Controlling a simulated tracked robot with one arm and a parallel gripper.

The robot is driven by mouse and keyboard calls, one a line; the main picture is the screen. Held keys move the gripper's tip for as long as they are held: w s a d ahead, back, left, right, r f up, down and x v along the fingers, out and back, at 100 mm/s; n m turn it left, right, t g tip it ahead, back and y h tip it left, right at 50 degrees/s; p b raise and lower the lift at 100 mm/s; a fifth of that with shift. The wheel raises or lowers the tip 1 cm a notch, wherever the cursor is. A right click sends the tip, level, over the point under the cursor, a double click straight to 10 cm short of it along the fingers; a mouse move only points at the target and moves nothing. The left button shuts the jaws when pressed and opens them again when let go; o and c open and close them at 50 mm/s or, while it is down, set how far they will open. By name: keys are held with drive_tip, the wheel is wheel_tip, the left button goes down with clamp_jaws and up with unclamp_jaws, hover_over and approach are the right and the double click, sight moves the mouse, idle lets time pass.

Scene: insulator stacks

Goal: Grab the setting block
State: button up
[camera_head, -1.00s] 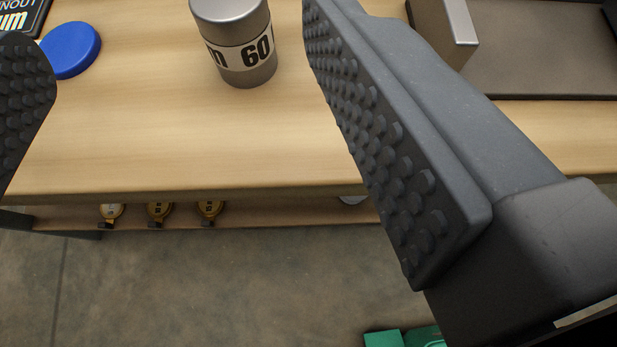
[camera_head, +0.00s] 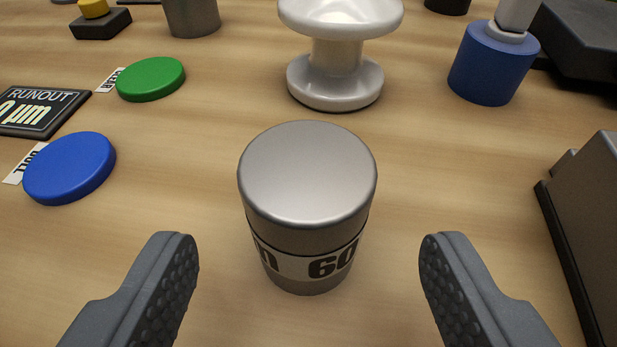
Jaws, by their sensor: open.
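The setting block looks to be the silver metal cylinder (camera_head: 307,190) standing upright on the wooden table, with a white label band reading "60" in black. My gripper (camera_head: 308,262) is open, with one dark grey studded finger to the left of the cylinder and one to the right. Both fingers are apart from it, and there is a gap on each side. The cylinder's far side is hidden.
A white spool-shaped insulator (camera_head: 335,55) stands behind the cylinder. A blue disc (camera_head: 70,167), a green disc (camera_head: 151,78) and a runout display (camera_head: 38,111) lie left. A blue cylinder (camera_head: 492,65) stands back right. A grey block (camera_head: 590,240) stands at the right edge.

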sight(305, 247)
drive_tip(key=b+x, duration=0.1)
drive_tip(key=x, duration=0.3)
drive_tip(key=shift+w, duration=0.45)
drive_tip(key=shift+r, duration=0.1)
clamp_jaws()
drive_tip(key=shift+r, duration=0.1)
